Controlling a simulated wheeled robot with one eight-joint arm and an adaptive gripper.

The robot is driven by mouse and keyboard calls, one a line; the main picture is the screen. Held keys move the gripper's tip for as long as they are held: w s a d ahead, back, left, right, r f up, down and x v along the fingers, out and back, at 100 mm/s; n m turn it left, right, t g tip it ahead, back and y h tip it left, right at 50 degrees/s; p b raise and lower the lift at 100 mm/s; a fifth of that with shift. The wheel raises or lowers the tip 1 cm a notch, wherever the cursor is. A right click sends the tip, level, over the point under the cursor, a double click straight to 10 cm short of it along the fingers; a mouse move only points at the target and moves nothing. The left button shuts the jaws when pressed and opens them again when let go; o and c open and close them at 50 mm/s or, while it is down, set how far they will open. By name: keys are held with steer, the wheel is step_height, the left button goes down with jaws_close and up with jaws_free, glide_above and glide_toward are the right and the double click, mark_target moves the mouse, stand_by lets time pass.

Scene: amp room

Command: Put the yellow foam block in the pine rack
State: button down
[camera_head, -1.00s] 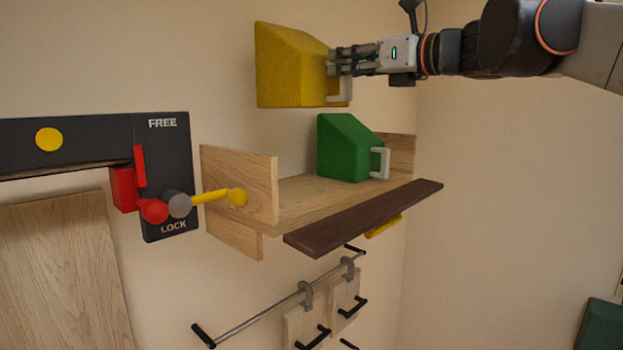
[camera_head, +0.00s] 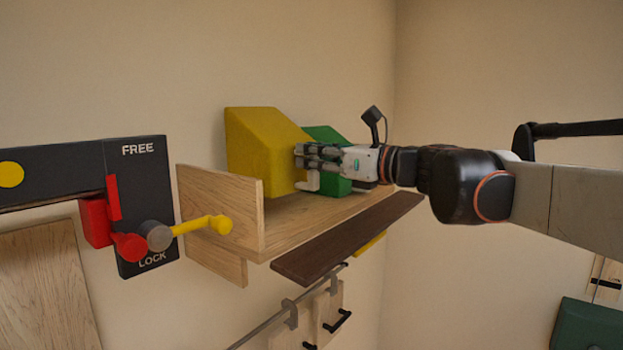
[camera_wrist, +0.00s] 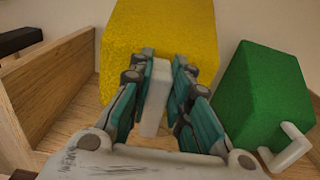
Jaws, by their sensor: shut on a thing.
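The yellow foam block (camera_head: 262,155) is at the left part of the pine rack (camera_head: 205,195), between the rack's left end board and the green block (camera_head: 333,180). My gripper (camera_head: 302,166) is shut on the pale handle on the block's near face. The wrist view shows the fingers (camera_wrist: 155,82) on either side of that handle, with the yellow block (camera_wrist: 165,35) straight ahead. The left end board hides the block's lower left part. I cannot tell whether its base touches the rack floor. The green block (camera_wrist: 265,95) stands just right of it, with a white handle.
A dark brown strip (camera_head: 345,240) runs along the rack's front edge. Hanging boards (camera_head: 325,310) are below. Some rack floor (camera_head: 300,215) is bare.

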mark_target(317, 184)
step_height(317, 184, down, 2)
steer(key=shift+w+f, duration=0.1)
steer(key=shift+f, duration=0.05)
steer(key=shift+f+p, duration=0.4)
steer(key=shift+f, duration=1.25)
steer(key=c, duration=1.5)
jaws_free()
